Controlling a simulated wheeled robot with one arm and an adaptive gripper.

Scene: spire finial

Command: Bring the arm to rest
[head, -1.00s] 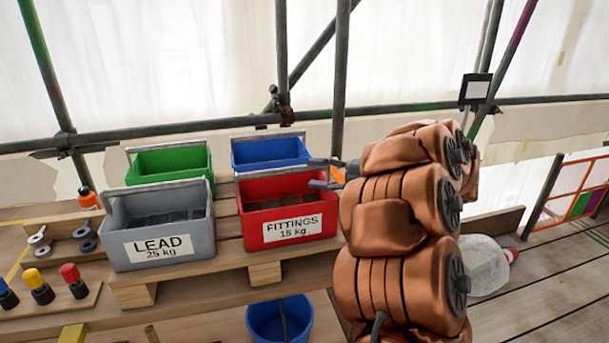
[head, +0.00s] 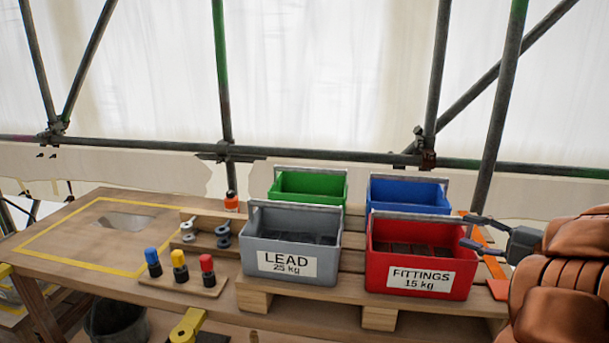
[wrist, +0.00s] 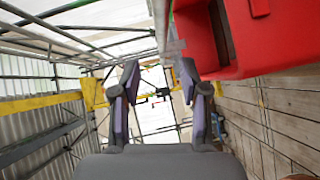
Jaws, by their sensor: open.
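My gripper (head: 478,234) is at the right of the head view, its fingers apart and pointing left, close to the right side of the red FITTINGS crate (head: 419,276). In the head view its fingertips overlap the crate's right edge; I cannot tell whether they touch. In the wrist view my gripper (wrist: 158,82) is open with nothing between its fingers. The red crate shows there at the upper right (wrist: 275,45), beside the right finger. My copper-coloured arm (head: 570,280) fills the lower right of the head view.
A grey LEAD crate (head: 290,264), a green crate (head: 318,184) and a blue crate (head: 408,193) stand with the red one on a wooden pallet (head: 255,300). Left are colour-capped bottles (head: 180,266) and a yellow-outlined bench area (head: 75,235). Scaffold tubes (head: 225,80) stand behind.

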